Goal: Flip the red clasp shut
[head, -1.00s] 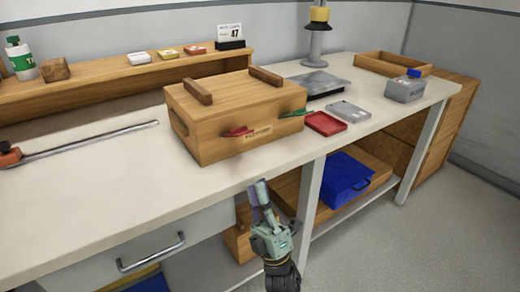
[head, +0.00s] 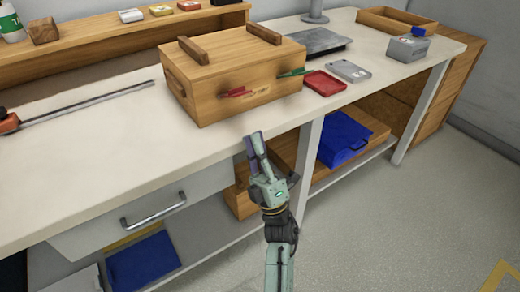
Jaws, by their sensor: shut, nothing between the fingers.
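The wooden box (head: 228,101) stands on the bench with its lid on. The red clasp (head: 237,92) is on its front face, left of centre, and sticks out from the face. A green clasp (head: 291,73) sticks out near the box's right front corner. I cannot tell exactly how far each clasp is turned. My gripper (head: 254,140) is shut and empty, pointing up at the bench's front edge. It is below and in front of the box, apart from the red clasp.
A red tray (head: 324,83) and a grey case (head: 348,71) lie right of the box. A long bar tool (head: 85,102) lies at left. A drawer handle (head: 153,209) juts from the bench front. A blue bin (head: 345,139) sits on the lower shelf.

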